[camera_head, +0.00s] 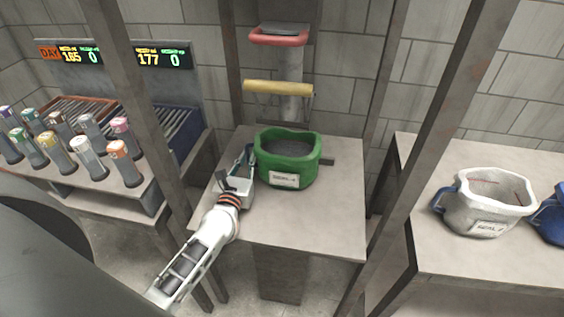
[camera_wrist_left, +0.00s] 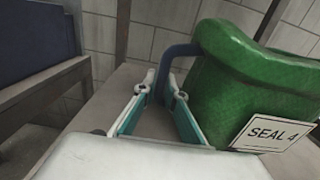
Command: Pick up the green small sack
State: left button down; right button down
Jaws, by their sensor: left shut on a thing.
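The green small sack (camera_head: 288,160) stands upright on the middle table, with a dark hollow inside and a white label on its front. In the left wrist view the sack (camera_wrist_left: 240,85) fills the right side, its label reading "SEAL 4", and a dark blue handle (camera_wrist_left: 168,60) sticks out on its left. My left gripper (camera_head: 249,158) is at the left side of the sack. In the left wrist view its fingertips (camera_wrist_left: 162,92) are closed on the handle. My right gripper is not in view.
A white sack (camera_head: 487,203) and part of a blue one (camera_head: 552,218) stand on the right table (camera_head: 450,255). Metal posts rise beside the middle table (camera_head: 300,228). A press with a yellow handle (camera_head: 278,88) is behind the green sack. Several capped tubes (camera_head: 88,147) stand at left.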

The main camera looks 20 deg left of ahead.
pick_arm(q)
jog(key=shift+r, duration=0.35)
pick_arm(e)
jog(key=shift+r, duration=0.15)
